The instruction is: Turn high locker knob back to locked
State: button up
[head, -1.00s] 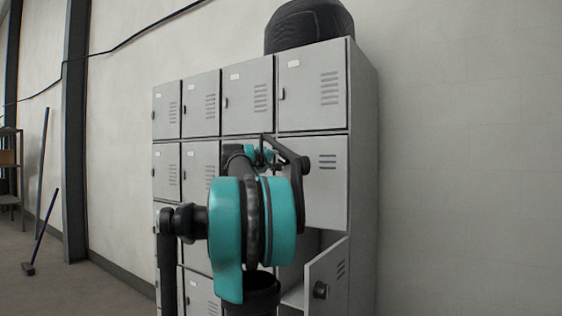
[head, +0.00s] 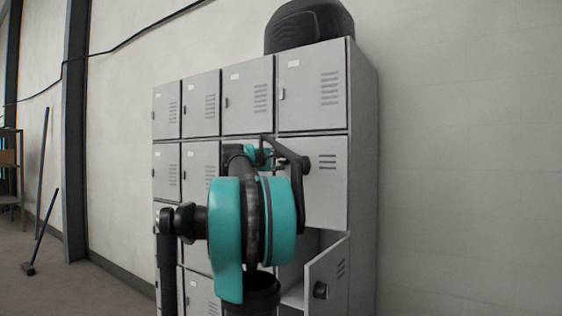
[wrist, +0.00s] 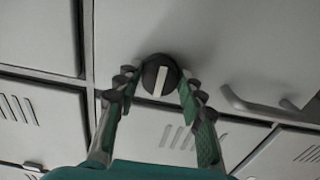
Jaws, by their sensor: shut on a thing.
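A round black knob (wrist: 160,76) with a pale bar across its face sits on a grey locker door (wrist: 225,45) in the wrist view. The bar stands nearly upright in that picture, leaning slightly. My gripper (wrist: 157,82) has one finger on each side of the knob and is shut on it. In the head view my gripper (head: 262,156) is at the lockers' second row and largely hidden by my arm. The knob cannot be made out there.
The grey locker bank (head: 364,190) stands against a pale wall. A lower door (head: 327,275) hangs open at the right. A curved handle (wrist: 245,103) is right of my gripper in the wrist view. A dark bag (head: 308,27) lies on top. Free wall is at right.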

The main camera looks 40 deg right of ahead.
dwell(0.3)
jog(key=o, duration=1.2)
jog(key=shift+c, duration=0.2)
jog(key=v, duration=1.2)
jog(key=shift+f, duration=0.1)
jog(key=s+a+f+m+g+y, duration=0.1)
jog(key=s+a+f+y, duration=0.2)
jog(key=f, duration=0.9)
jog(key=s+a+f+m+y, duration=0.15)
jog(key=a+f, duration=0.35)
jog(key=f, duration=0.7)
jog(key=s+a+f+m+g+y, duration=0.1)
jog(key=s+a+f+y, duration=0.2)
jog(key=f, duration=0.9)
jog(key=s+a+f+y, duration=0.3)
jog(key=s+a+f, duration=0.2)
jog(key=a+f, duration=0.2)
jog(key=s+a+f+y, duration=0.3)
jog(key=s+a+f, duration=0.2)
jog(key=f, duration=0.5)
jog(key=s+a+f+m+y, duration=0.1)
jog(key=s+a+f+y, duration=0.2)
jog(key=s+a+f, duration=0.3)
jog(key=a+f, duration=0.3)
jog(key=shift+g, duration=0.3)
